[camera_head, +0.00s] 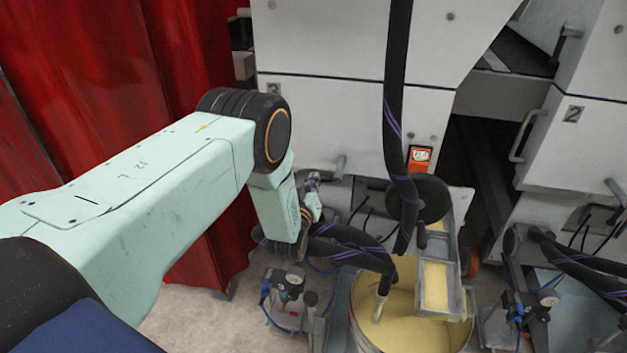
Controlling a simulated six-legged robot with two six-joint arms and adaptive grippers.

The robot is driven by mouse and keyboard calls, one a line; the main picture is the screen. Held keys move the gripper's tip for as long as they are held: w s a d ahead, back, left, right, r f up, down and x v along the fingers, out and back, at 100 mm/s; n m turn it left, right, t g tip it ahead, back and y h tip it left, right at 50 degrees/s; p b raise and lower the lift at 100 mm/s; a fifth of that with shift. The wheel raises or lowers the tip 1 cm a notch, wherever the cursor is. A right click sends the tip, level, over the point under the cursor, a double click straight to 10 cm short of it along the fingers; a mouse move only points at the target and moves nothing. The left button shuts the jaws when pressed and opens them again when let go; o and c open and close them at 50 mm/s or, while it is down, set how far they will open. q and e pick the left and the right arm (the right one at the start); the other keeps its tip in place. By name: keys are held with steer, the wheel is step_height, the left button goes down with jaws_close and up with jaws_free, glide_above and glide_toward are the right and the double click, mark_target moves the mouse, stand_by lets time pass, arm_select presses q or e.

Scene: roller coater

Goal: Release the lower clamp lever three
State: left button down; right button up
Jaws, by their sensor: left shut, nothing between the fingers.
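A grey clamp lever (340,167) sticks out at the lower edge of this panel, just right of and above the gripper. I cannot tell whether they touch. My right gripper is not in view.
A thick black hose (394,90) hangs right of the lever. A drum of yellow liquid (408,318) stands below, with a pump unit (290,290) beside it. The panel marked 2 (565,140) is at the right. A red curtain (110,70) hangs at the left.

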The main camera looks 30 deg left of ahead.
arm_select(q)
steer(key=d+f+n+b, duration=0.3)
steer(key=f+n+b, duration=0.3)
steer(key=n, duration=0.7)
steer(key=shift+w+d+t+b, duration=0.25)
steer(key=shift+w+t+b, duration=0.05)
steer(key=shift+w+t, duration=0.15)
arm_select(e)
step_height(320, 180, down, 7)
arm_select(q)
steer(key=shift+d, duration=0.15)
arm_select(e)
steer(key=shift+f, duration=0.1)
